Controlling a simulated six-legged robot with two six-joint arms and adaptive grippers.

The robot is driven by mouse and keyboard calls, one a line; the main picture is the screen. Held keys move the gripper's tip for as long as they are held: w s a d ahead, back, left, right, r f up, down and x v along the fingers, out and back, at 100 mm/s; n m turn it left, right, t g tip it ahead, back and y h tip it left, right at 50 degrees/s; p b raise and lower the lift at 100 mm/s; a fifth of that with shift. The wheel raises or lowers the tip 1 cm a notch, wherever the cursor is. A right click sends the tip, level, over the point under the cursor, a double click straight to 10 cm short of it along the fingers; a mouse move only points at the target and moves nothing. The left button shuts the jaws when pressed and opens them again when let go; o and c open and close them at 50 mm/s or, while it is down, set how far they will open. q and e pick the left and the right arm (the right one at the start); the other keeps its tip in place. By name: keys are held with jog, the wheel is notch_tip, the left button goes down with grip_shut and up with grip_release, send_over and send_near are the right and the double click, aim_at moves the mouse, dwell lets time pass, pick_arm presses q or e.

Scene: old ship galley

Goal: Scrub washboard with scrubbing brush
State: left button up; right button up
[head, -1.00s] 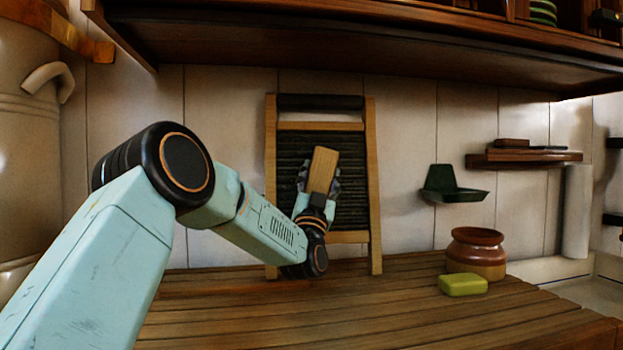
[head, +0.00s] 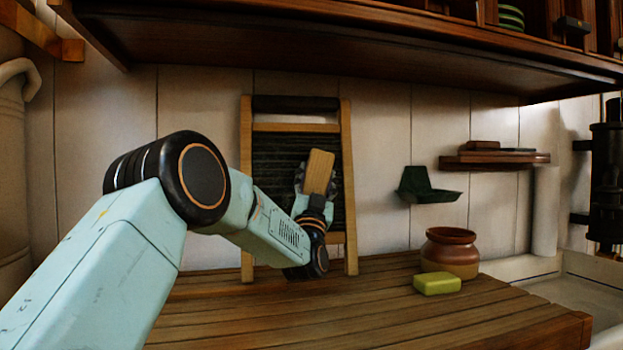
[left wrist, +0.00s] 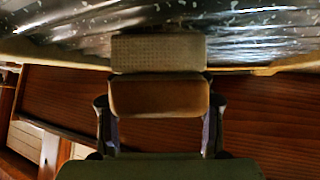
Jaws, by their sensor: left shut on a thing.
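The washboard (head: 268,152) leans upright against the white wall at the back of the wooden counter, with a wooden frame and a dark ribbed panel. My left gripper (head: 317,192) is in front of the lower right part of the panel, shut on the wooden scrubbing brush (head: 319,172). In the left wrist view, the brush (left wrist: 160,97) sits between the two fingers, its pale bristle side toward the metal ribbed panel (left wrist: 255,30). The bristles look at or very close to the ribs; contact is hard to tell. My right gripper is not in view.
A green soap bar (head: 437,284) and a brown jar (head: 450,253) stand on the slatted counter (head: 390,325) to the right. A green wall dish (head: 428,190) and a small shelf (head: 495,161) hang behind. A large wooden shelf (head: 330,50) overhangs above.

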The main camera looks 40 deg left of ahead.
pick_arm(q)
jog(key=s+d+r, duration=0.1)
jog(key=s+d, duration=0.3)
jog(key=shift+r+b, duration=0.15)
jog(key=shift+b, duration=0.2)
dwell(0.3)
jog(key=shift+s+d, duration=0.1)
jog(key=shift+s+d+r, duration=0.25)
jog(key=shift+s+d, duration=0.75)
